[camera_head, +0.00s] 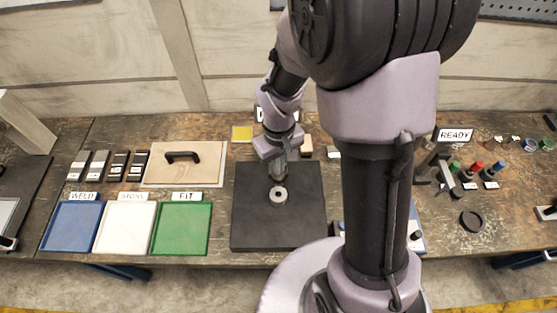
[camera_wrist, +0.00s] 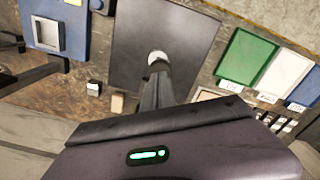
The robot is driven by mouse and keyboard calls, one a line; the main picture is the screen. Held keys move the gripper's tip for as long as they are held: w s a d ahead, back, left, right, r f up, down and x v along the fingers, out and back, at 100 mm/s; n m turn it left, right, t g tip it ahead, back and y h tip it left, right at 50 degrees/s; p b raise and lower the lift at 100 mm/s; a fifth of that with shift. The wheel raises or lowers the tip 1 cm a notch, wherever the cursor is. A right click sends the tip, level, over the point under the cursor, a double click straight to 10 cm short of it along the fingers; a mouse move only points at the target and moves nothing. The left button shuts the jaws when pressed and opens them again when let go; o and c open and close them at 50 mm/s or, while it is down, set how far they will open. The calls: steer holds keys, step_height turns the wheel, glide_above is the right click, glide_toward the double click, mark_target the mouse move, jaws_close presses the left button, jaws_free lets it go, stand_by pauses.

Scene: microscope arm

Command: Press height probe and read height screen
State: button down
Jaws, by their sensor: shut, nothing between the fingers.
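My gripper (camera_head: 279,179) points down over the dark square plate (camera_head: 305,231) at the middle of the bench, its fingers closed and empty. Its tips also show in the wrist view (camera_wrist: 157,72). A small round metal piece (camera_head: 278,195) with a dark centre sits on the plate right by the fingertips; in the wrist view it is a pale disc (camera_wrist: 157,57). I cannot tell whether the tips touch it. A blue unit with a grey square panel (camera_wrist: 46,34) stands beside the plate; my arm mostly hides it in the head view. I cannot identify the height probe or read any height.
Blue (camera_head: 72,227), white (camera_head: 124,228) and green (camera_head: 181,229) trays lie left of the plate. Behind them is a wooden board with a black handle (camera_head: 182,157). A READY sign (camera_head: 455,134) and several small coloured parts are at the right. My arm blocks the centre right.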

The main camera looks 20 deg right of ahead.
mark_target(279, 178)
steer(key=shift+f+b, duration=3.1)
steer(key=shift+f, duration=0.3)
steer(key=shift+r, duration=0.1)
step_height(279, 178, up, 7)
steer(key=p, duration=0.6)
step_height(279, 178, up, 18)
steer(key=p, duration=0.3)
steer(key=shift+f, duration=0.25)
